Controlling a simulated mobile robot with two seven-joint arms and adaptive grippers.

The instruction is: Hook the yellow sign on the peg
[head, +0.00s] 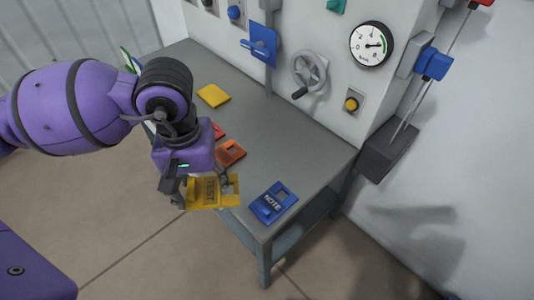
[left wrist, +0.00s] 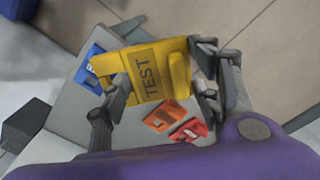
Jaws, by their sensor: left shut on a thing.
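The yellow sign (head: 212,192), marked TEST and with a cut-out at one end, is in my left gripper (head: 203,186), above the floor by the table's near edge. The left wrist view shows the sign (left wrist: 150,78) between the two fingers of my left gripper (left wrist: 160,88). A blue plate (head: 264,42) with a blue peg (head: 250,46) sticking out is on the wall panel behind the table, well apart from the sign. My right gripper is not in view.
The grey table (head: 300,140) bears a blue NOTE sign (head: 272,203), an orange sign (head: 231,152), a partly hidden red sign (head: 218,130) and a flat yellow piece (head: 213,95). A handwheel (head: 309,70) and gauge (head: 371,44) project from the panel. The table's middle is clear.

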